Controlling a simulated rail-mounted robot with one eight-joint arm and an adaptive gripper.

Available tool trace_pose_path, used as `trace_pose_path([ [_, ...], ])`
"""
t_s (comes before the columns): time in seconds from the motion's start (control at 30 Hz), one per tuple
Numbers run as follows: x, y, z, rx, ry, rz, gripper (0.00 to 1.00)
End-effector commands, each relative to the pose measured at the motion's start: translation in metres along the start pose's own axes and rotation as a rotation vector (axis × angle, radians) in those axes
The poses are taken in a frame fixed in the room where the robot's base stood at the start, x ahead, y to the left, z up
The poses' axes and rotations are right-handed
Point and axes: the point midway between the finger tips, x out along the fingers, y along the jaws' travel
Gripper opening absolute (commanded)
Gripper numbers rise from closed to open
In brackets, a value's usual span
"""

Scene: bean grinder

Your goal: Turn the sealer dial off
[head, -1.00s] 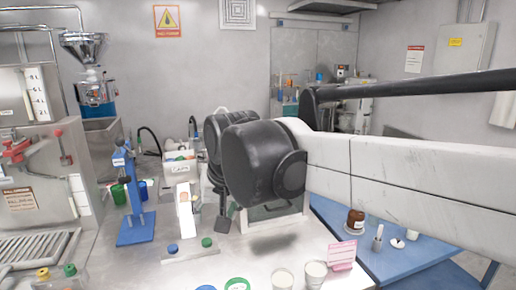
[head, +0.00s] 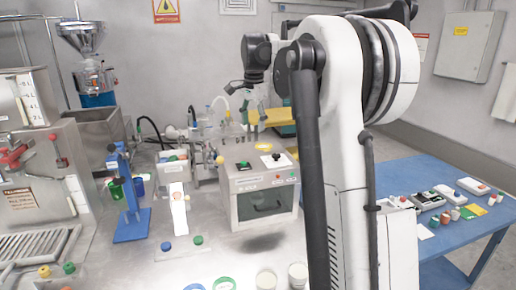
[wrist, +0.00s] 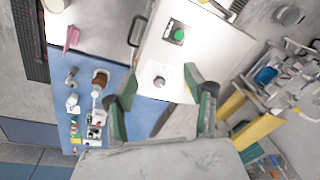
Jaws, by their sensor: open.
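The sealer appears to be the boxy metal machine (head: 232,208) with a windowed front door, standing on the steel bench in the head view. A small dark knob on a pale plate, likely the dial (head: 276,158), sits on its top. The wrist view shows a round grey knob, likely the same dial (wrist: 159,81), on a pale panel, with a green button (wrist: 179,34) near it. My gripper (wrist: 160,92) is open and empty. Its green-padded fingers frame the knob in the picture, apart from it. The dial's setting is too small to read.
A blue stand (head: 131,228) and a white bin (head: 172,170) stand left of the machine. Small cups and lids lie along the bench front. A blue table (head: 425,170) with small devices is at right. Yellow parts (wrist: 256,130) show beside my gripper in the wrist view.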

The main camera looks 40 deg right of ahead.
Motion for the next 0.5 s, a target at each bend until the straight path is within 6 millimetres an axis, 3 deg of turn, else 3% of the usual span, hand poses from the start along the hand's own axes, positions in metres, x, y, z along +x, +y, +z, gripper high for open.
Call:
trace_pose_path([
  [0.03,0.001,-0.004,-0.021,0.048,-0.007,0.014,0.48],
  [0.2,0.015,-0.006,-0.075,0.210,-0.034,0.065,0.48],
  [0.4,0.032,-0.001,-0.120,0.350,-0.055,0.111,0.48],
  [0.5,0.038,0.002,-0.131,0.389,-0.060,0.124,0.48],
])
